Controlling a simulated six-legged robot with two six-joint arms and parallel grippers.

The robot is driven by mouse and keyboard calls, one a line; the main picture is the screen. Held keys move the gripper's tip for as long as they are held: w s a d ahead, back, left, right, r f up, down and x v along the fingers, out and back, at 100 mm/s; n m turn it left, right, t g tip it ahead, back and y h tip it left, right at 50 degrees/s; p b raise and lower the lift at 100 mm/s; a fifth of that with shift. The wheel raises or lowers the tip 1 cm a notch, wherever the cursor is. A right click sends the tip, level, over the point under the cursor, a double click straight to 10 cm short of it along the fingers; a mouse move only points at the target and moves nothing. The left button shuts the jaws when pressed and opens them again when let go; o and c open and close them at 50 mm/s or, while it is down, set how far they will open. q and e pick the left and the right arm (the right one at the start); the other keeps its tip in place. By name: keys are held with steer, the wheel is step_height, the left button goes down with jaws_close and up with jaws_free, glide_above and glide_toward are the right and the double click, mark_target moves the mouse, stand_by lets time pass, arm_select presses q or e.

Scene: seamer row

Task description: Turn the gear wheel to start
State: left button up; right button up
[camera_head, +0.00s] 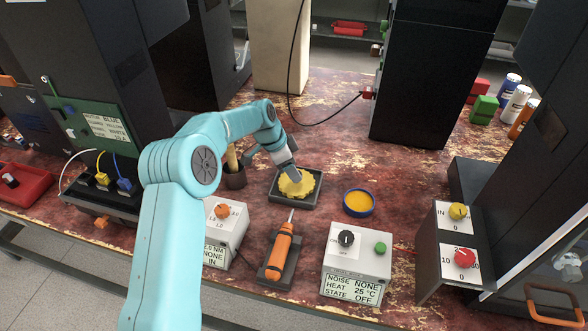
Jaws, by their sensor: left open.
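A white control box (372,264) stands near the front edge of the table. I cannot tell for sure that this dark knob is the gear wheel. My left gripper (293,176) is open, pointing down over a dark tray (280,201) with a yellow mass (306,186) in it, behind and left of the box. Whether its fingers touch the yellow mass is unclear. My right gripper is not in view.
An orange-handled tool (280,252) lies in a holder left of the box. A blue-rimmed round dish (358,203) sits behind the box. A box with yellow and red knobs (463,237) stands at right. A white box with an orange knob (222,211) is at left.

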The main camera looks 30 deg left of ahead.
arm_select(q)
steer(key=shift+w+d+f, duration=0.15)
steer(key=shift+w+f, duration=0.1)
steer(key=shift+f, duration=0.35)
steer(key=shift+d+f, duration=0.1)
steer(key=shift+f, duration=0.1)
steer(key=shift+w, duration=0.1)
steer(key=c, duration=1)
steer(key=shift+c, duration=0.2)
